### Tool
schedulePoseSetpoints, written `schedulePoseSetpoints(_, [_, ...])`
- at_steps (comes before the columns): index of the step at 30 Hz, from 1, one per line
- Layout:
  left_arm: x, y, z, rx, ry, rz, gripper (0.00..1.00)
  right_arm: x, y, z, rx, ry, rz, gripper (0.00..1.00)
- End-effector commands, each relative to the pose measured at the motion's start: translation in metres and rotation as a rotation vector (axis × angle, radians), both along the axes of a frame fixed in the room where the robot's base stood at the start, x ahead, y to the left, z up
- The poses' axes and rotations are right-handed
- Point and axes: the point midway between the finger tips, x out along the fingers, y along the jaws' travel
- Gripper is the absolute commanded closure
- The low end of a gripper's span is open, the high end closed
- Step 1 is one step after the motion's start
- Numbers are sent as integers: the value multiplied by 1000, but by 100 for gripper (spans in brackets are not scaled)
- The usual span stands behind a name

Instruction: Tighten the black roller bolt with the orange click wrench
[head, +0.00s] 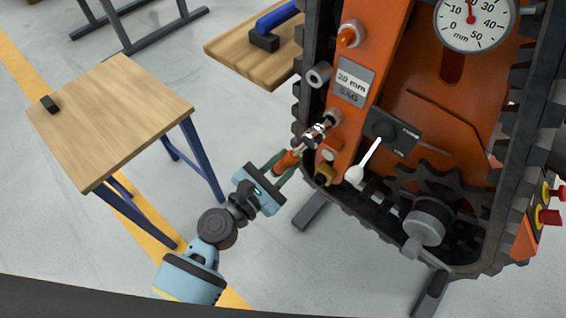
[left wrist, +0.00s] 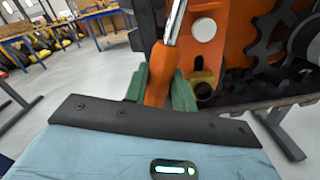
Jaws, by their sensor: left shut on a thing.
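My left gripper (head: 279,168) is shut on the orange handle of the click wrench (head: 288,160). The wrench slants up and right, its silver head (head: 318,130) at a grey roller end (head: 333,117) on the carrier's orange frame. I cannot tell whether the head is seated on a bolt or only beside it. The black roller bolt is not clearly visible; the wrench head may hide it. In the left wrist view the green fingers (left wrist: 160,90) stand either side of the orange handle (left wrist: 158,72), and the silver shaft (left wrist: 175,20) runs up out of view. My right gripper is not in view.
The tracked carrier (head: 400,60) fills the right side, with a white-tipped lever (head: 366,160), a gauge (head: 473,20) and a sprocket (head: 440,185). A wooden table (head: 110,110) stands left; another bench top (head: 265,60) is behind. Floor between is clear.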

Motion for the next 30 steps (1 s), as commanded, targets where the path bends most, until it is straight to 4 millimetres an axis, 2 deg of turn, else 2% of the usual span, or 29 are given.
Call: schedulePoseSetpoints(30, [8,-5,1,-2,-3,0,100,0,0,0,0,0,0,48])
